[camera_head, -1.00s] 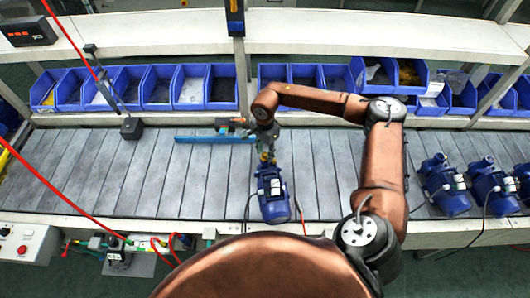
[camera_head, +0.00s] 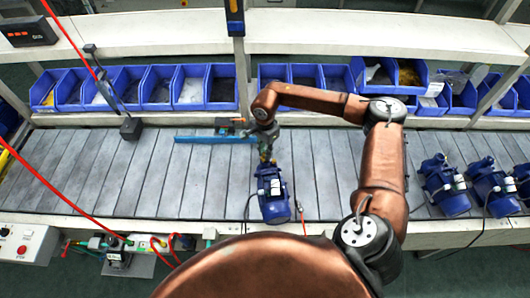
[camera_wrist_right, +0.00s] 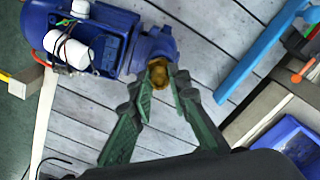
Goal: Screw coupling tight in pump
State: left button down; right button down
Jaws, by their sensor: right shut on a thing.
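A blue pump (camera_head: 272,198) stands on the grey slatted line in front of me, its port facing the back. In the right wrist view the pump (camera_wrist_right: 112,45) is at the upper left, with white cylinders on its body. A brass coupling (camera_wrist_right: 158,66) sits at the mouth of its port. My right gripper (camera_wrist_right: 166,80) has its green fingers closed on either side of the coupling. In the head view my right gripper (camera_head: 266,150) is just behind the pump; the coupling is hard to make out there. How deep it is threaded cannot be seen. My left gripper is not in view.
Several more blue pumps (camera_head: 445,187) stand at the right. A blue bar (camera_head: 200,139) and an orange-topped tool (camera_head: 232,126) lie behind the gripper. Blue bins (camera_head: 190,88) line the back.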

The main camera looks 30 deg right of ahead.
jog(key=shift+f, duration=0.1)
jog(key=shift+m, duration=1.7)
jog(key=shift+f+m, duration=0.1)
jog(key=shift+m, duration=1.7)
jog(key=shift+s, duration=0.1)
jog(key=shift+m, duration=1.7)
